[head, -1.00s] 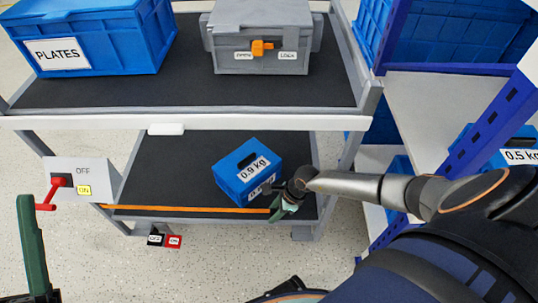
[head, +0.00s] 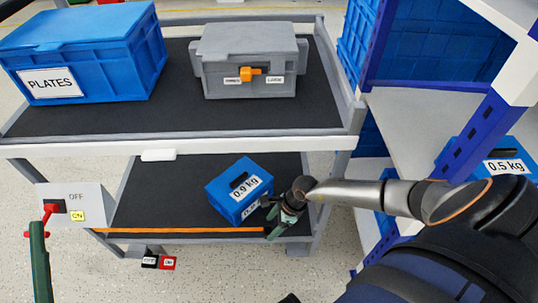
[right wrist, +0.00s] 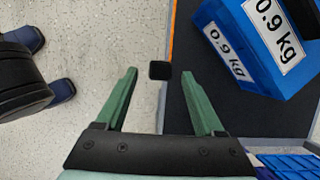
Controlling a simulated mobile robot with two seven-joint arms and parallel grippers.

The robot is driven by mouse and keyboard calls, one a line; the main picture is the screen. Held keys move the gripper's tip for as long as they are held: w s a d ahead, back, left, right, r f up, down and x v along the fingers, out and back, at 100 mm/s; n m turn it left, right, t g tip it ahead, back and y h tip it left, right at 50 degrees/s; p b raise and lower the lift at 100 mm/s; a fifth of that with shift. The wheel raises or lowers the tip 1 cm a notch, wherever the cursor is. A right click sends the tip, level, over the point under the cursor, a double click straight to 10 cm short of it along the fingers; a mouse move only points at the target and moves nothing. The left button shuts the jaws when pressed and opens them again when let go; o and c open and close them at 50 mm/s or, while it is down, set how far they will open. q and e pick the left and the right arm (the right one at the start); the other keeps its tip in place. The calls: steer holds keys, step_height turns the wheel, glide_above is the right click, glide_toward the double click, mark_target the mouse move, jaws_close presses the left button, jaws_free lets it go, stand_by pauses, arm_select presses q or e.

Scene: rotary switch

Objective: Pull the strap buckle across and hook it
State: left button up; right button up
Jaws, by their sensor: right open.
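The orange strap (head: 180,230) runs along the front edge of the cart's lower shelf, up to my right gripper (head: 272,228). In the right wrist view a small black square (right wrist: 159,70), apparently the strap's buckle, lies between the green fingertips of my right gripper (right wrist: 160,74). The fingers stand wide apart with gaps on both sides of it. A strip of orange strap (right wrist: 169,48) shows just beyond it. No hook can be made out.
A blue 0.9 kg box (head: 238,188) stands on the lower shelf close to my right gripper. A panel with a red lever (head: 52,208) is at left. Black and red buttons (head: 158,262) hang below the shelf. A blue-posted rack (head: 482,122) stands at right.

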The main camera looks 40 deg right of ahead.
arm_select(q)
steer(key=w+f+n+g+y+p, duration=0.1)
steer(key=w+f+n+g+y, duration=0.1)
steer(key=f, duration=0.5)
steer(key=shift+w+a+n+y, duration=0.4)
steer(key=shift+w+n+y, duration=0.25)
steer(key=shift+y, duration=0.35)
arm_select(e)
steer(key=v, duration=0.3)
steer(key=shift+s+d+r, duration=0.1)
steer(key=shift+d+r, duration=0.05)
steer(key=shift+r, duration=0.1)
arm_select(q)
steer(key=shift+f, duration=0.1)
